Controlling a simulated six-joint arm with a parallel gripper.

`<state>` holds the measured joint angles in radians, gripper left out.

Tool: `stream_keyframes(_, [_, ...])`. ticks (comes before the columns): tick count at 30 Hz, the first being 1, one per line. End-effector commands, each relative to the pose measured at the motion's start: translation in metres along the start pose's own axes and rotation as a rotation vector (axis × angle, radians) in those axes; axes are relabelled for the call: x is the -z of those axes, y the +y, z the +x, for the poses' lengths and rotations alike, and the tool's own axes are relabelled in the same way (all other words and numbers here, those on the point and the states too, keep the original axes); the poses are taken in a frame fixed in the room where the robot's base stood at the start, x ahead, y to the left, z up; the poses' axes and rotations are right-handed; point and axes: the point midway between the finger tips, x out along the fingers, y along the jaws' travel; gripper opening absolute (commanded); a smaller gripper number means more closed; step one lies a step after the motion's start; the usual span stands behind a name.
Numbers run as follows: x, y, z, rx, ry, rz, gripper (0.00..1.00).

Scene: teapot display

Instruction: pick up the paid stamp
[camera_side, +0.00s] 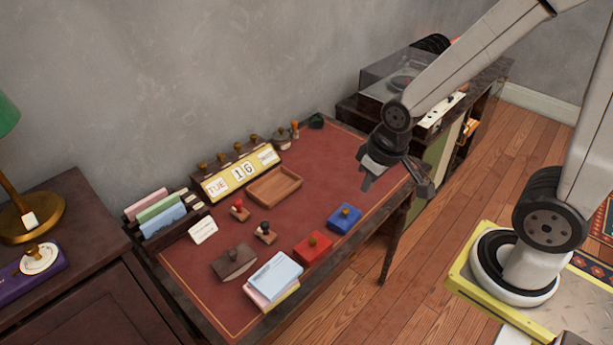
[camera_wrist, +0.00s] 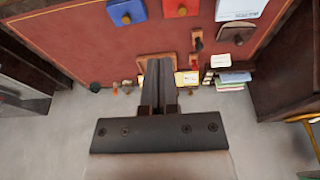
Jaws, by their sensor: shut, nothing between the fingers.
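Two small wooden hand stamps stand on the red desk top in the side view. One has a red top (camera_side: 238,209), and the other has a dark top (camera_side: 265,232). Their lettering is too small to read, so I cannot tell which is the paid stamp. A wooden stamp (camera_wrist: 197,40) also shows in the wrist view, right of my fingers. My gripper (camera_side: 367,183) is above the right end of the desk, well apart from both stamps. In the wrist view, my gripper (camera_wrist: 157,62) is shut and empty.
The desk (camera_side: 330,172) holds a wooden tray (camera_side: 274,186), a yellow calendar (camera_side: 240,172), a blue box (camera_side: 344,218), a red box (camera_side: 313,247), a blotter (camera_side: 233,262) and a paper stack (camera_side: 274,276). Free desk surface lies right of the tray.

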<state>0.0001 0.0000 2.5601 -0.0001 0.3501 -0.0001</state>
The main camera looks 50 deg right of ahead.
Motion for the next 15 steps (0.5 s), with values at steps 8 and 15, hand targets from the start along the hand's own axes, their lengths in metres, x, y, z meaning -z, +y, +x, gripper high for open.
stream_keyframes(8, [0.0,0.0,0.0,0.0,0.0,0.0,0.0])
stream_keyframes(15, [0.0,0.0,0.0,0.0,0.0,0.0,0.22])
